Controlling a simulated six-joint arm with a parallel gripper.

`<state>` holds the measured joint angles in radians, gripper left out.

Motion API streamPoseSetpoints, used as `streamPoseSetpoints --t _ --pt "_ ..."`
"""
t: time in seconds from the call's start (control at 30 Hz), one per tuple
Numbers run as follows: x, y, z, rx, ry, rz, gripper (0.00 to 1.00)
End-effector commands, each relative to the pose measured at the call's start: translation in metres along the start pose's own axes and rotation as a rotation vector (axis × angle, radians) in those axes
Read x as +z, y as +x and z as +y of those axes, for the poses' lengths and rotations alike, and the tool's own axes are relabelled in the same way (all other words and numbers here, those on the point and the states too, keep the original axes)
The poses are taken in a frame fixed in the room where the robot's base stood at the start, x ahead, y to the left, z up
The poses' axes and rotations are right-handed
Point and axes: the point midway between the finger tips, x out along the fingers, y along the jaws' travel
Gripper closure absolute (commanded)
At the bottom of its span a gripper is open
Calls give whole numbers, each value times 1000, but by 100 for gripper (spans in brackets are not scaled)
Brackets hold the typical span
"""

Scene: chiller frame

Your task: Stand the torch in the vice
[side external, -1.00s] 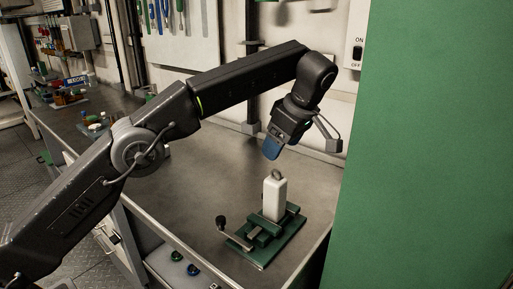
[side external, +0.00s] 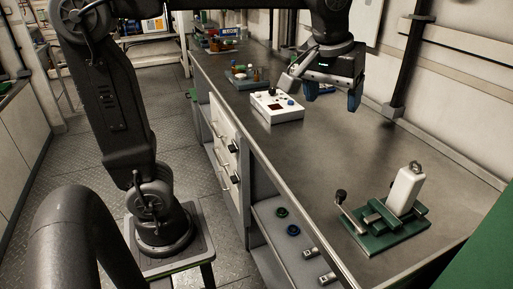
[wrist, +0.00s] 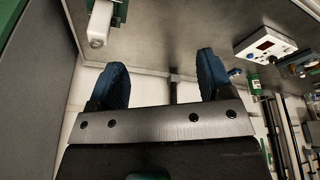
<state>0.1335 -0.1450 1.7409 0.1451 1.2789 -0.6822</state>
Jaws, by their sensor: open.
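The torch (side external: 405,190) is a white, blocky body with a small ring on top. It stands upright, its lower end between the jaws of the green vice (side external: 367,243), which sits on the bench. My gripper (side external: 332,97) is open and empty, its blue fingers pointing down, above the bench, up and left of the torch and apart from it. In the wrist view the open blue fingers (wrist: 162,78) have nothing between them. The torch (wrist: 99,25) shows there at the upper left, with part of the vice (wrist: 121,10) at the top edge.
A white control box (side external: 275,108) with knobs stands on the bench left of my gripper. A small tray of items (side external: 245,77) lies behind it. The bench top (side external: 335,140) between box and vice is clear. A green panel (side external: 480,262) rises at the lower right.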

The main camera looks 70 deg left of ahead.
Motion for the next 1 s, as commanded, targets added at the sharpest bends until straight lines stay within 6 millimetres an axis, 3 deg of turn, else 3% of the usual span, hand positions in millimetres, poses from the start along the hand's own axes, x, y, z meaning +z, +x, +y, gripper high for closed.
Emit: streamPoseSetpoints --t 0.03,0.2,0.4,0.6,1.0 --pt "17 0 -17 27 57 16 26" --pt "72 18 -57 103 271 80 26" --pt "117 45 -85 144 440 153 26" --pt "131 56 -92 154 498 178 26" --pt "131 57 -92 153 499 176 26"
